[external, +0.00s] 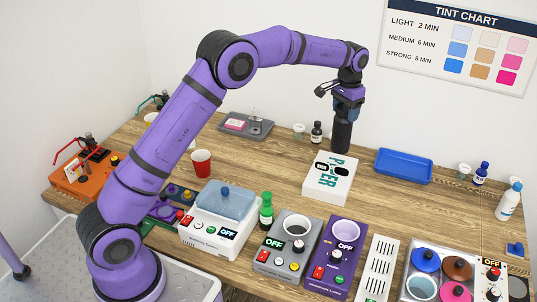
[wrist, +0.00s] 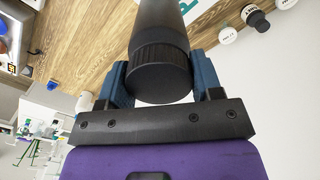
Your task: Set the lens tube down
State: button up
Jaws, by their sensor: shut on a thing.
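My gripper (external: 347,101) is at the back middle of the table in the external view. Its blue fingers are shut on the lens tube (external: 341,136), a black upright cylinder. In the wrist view the lens tube (wrist: 160,62) sits between the two blue fingers of my gripper (wrist: 160,82), with its ribbed end toward the camera. The tube's lower end is just behind the white box in the external view. I cannot tell whether it touches the table (external: 275,165).
A white box (external: 338,190) with printed lettering stands just in front of the tube. A blue tray (external: 404,166) lies to the right, and a dark bottle (external: 316,133) stands to the left. Several machines line the front. Bare wood lies left of the white box.

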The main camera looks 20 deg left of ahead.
jog(key=s+d, duration=0.3)
jog(key=d, duration=0.6)
jog(key=s+d+m, duration=0.1)
jog(key=s+d, duration=0.3)
jog(key=d, duration=0.5)
jog(key=shift+s+d+f, duration=0.15)
jog(key=shift+d+f, duration=0.05)
jog(key=shift+f, duration=0.05)
notch_tip(320, 180, down, 4)
jog(key=shift+r, duration=0.15)
notch_tip(320, 180, down, 11)
jog(key=shift+f, duration=0.3)
jog(key=o, duration=1.2)
jog(key=shift+o, duration=0.2)
